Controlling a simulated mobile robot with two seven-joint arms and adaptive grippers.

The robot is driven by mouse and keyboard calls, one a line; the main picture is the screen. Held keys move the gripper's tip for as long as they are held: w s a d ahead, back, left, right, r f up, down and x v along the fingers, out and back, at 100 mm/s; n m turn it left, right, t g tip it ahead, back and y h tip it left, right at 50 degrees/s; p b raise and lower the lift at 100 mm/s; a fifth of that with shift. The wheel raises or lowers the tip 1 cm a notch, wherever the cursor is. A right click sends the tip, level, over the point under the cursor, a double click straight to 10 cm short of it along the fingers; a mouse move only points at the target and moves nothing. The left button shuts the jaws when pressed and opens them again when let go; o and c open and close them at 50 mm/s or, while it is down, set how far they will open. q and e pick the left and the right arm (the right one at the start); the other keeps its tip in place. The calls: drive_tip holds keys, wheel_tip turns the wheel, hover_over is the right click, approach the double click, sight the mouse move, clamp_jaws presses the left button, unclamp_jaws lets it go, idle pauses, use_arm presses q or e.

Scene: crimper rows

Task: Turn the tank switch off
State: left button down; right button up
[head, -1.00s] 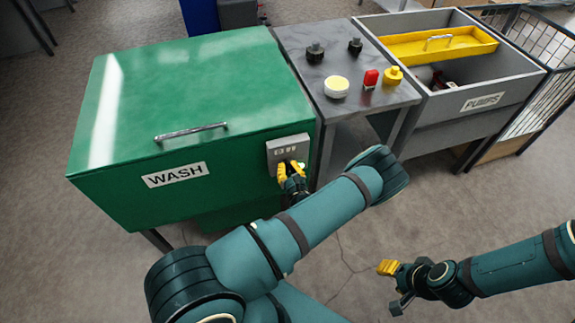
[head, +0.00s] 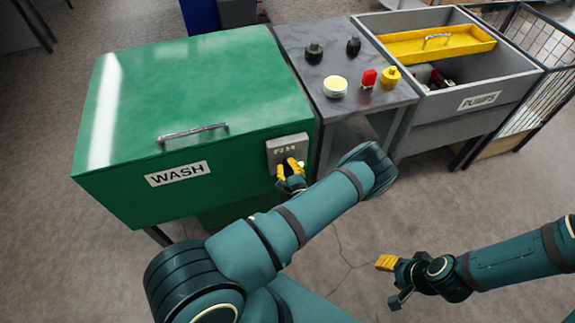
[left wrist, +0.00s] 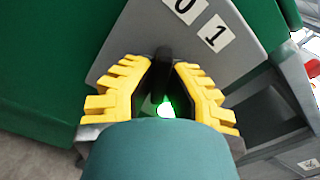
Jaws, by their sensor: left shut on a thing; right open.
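The green wash tank (head: 180,110) has a grey switch box (head: 287,142) on its front right corner. In the left wrist view the switch box (left wrist: 125,58) carries white labels 0 (left wrist: 183,8) and 1 (left wrist: 215,33). My left gripper (head: 291,168) is at the box, its yellow fingers shut on the black switch knob (left wrist: 161,68). A green lamp (left wrist: 166,108) glows just below the knob in the wrist view. The fingers hide part of the knob, so its exact setting is unclear. My right gripper (head: 388,281) is open and empty over the floor.
A grey table (head: 330,60) beside the tank holds black knobs, a round pale part (head: 335,87), a red part (head: 369,78) and a yellow part (head: 390,77). Further right stands the pumps bin (head: 470,86) with a yellow tray (head: 437,43). The floor in front is clear.

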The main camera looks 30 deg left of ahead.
idle(0.4)
use_arm(q)
drive_tip(key=c, duration=1)
unclamp_jaws()
drive_tip(key=v, duration=1.2)
